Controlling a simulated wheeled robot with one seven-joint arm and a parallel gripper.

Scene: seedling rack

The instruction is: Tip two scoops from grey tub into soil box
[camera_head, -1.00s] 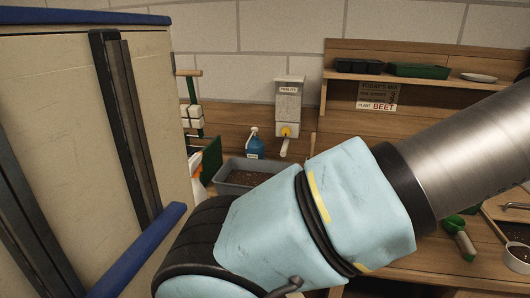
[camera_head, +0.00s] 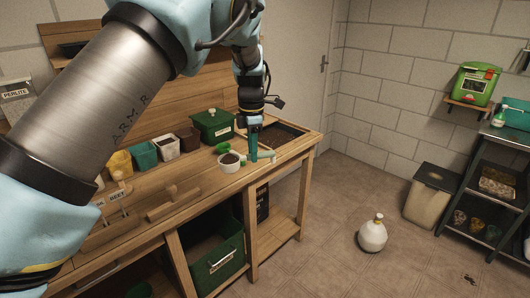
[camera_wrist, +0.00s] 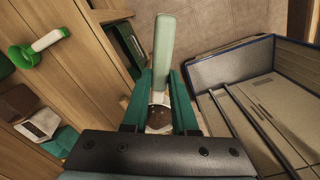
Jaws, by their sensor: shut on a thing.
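A dark, sunken box that looks like the soil box (camera_head: 287,134) lies just right of and behind my gripper. The grey tub is out of view now.
A green-and-white tool (camera_wrist: 40,46) lies on the bench. A teal pot (camera_head: 143,155), a white pot (camera_head: 166,148) and a lidded green box (camera_head: 213,126) stand along the back. A green crate (camera_head: 216,262) sits below. A white bottle (camera_head: 373,235) stands on otherwise open floor.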

